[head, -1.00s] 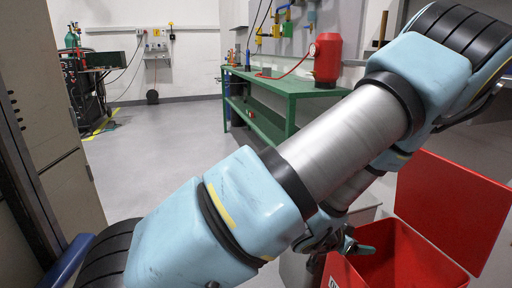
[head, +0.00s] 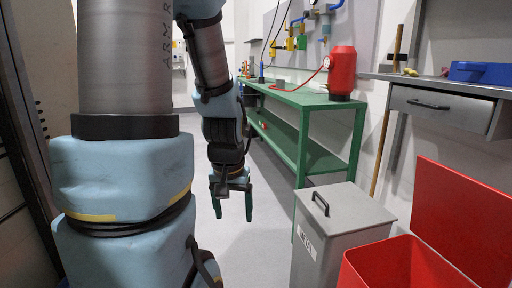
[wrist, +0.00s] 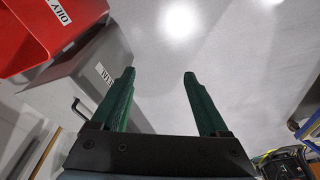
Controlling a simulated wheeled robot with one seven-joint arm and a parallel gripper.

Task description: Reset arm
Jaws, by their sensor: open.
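My gripper (head: 232,202) hangs in front of my arm in the head view, pointing down over bare floor. Its two green fingers are apart with nothing between them. In the wrist view the open fingers (wrist: 160,85) show against the grey floor. My arm's blue and grey links fill the left of the head view.
A grey lidded bin (head: 345,235) and an open red bin (head: 405,265) stand at the lower right. A green workbench (head: 310,105) with a red tank (head: 341,72) is behind them. A grey drawer table (head: 440,105) holds a blue case (head: 480,72). Floor (head: 265,225) under my gripper is clear.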

